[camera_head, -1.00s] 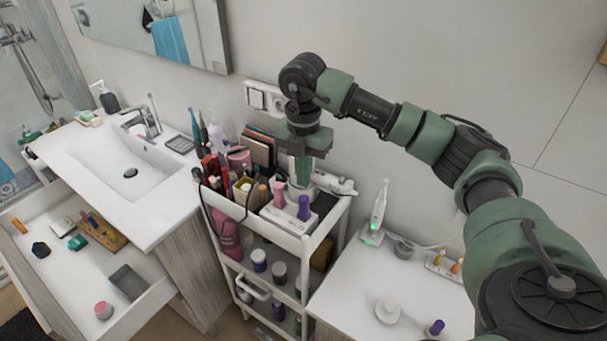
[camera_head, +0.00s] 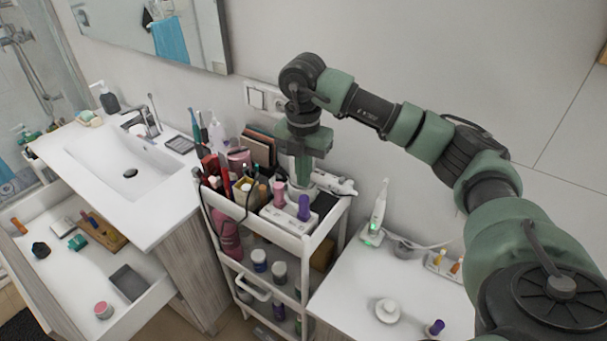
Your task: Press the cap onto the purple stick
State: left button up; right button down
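A purple stick (camera_head: 303,208) stands upright in a white holder (camera_head: 289,224) on the top tier of the white cart. Next to it in the holder stands a pink stick (camera_head: 279,195). A second, small purple item (camera_head: 435,328) stands on the white counter at the lower right; I cannot tell whether it is the cap. My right gripper (camera_head: 302,178) points down just above and behind the purple stick, and it looks apart from it. Its fingertips are too small and overlapped to show whether they are open or hold anything. My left gripper is not in view.
The cart's top tier (camera_head: 317,240) is crowded with bottles, brushes and palettes. An electric toothbrush (camera_head: 378,212) stands on the right counter (camera_head: 349,289) near a round white item (camera_head: 388,311). A sink (camera_head: 125,168) and an open drawer (camera_head: 152,306) are at the left.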

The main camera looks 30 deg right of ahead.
aim_at(304, 199)
jog(key=shift+f, duration=0.2)
dwell(0.3)
jog(key=shift+f+b, duration=1.75)
jog(key=shift+f, duration=0.4)
jog(key=shift+r, duration=0.15)
notch_tip(304, 199, up, 7)
jog(key=p, duration=0.5)
dwell(0.5)
